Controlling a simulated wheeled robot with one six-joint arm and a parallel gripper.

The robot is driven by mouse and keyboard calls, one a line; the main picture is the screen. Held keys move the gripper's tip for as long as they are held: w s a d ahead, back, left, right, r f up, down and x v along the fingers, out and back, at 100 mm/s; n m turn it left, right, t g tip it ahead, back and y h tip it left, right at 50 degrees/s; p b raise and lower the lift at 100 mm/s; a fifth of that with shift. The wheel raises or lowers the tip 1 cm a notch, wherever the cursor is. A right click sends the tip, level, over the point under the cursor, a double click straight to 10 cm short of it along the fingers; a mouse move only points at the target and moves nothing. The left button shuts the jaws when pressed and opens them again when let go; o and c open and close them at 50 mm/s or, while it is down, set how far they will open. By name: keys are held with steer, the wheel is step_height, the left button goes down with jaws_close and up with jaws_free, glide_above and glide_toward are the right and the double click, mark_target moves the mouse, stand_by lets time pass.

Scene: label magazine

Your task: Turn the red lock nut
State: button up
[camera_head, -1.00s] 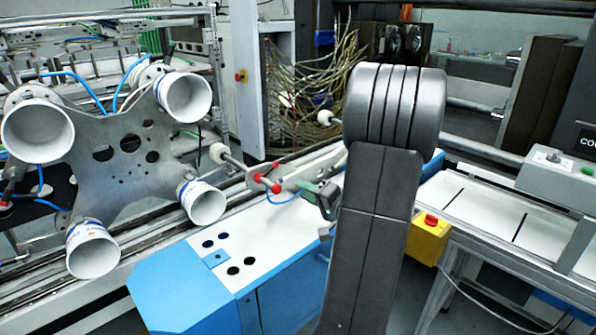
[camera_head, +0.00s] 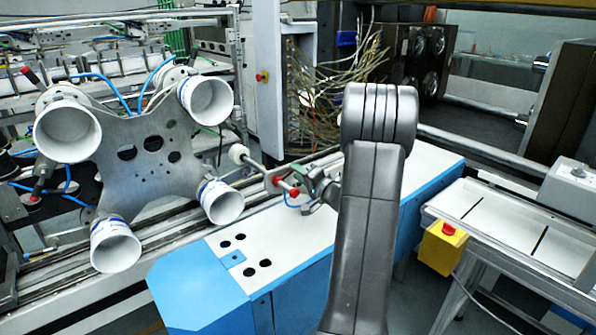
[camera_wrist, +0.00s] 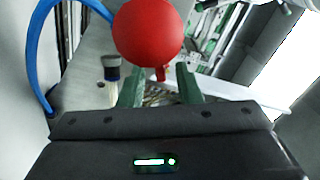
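In the head view, a small cluster of red parts sits on a metal bracket beside the steel plate with white tubes. A round red knob (camera_head: 294,193) is nearest my gripper (camera_head: 312,185). Another red part (camera_head: 277,180) is just left of it; I cannot tell which is the lock nut. In the wrist view, a large red ball (camera_wrist: 147,32) fills the top centre, close to the camera. A small red piece (camera_wrist: 160,74) shows below it, between the green fingers of my gripper (camera_wrist: 160,80). The fingers are apart; I see no contact.
A steel plate (camera_head: 150,165) with white tubes stands left. A blue-sided bench (camera_head: 195,290) with a white top lies below the bracket. A blue hose (camera_wrist: 36,50) curves at the wrist view's left. A yellow box (camera_head: 440,250) with a red button is right.

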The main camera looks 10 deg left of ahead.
steer(key=shift+w+a, duration=0.15)
steer(key=shift+a, duration=0.1)
jaws_close()
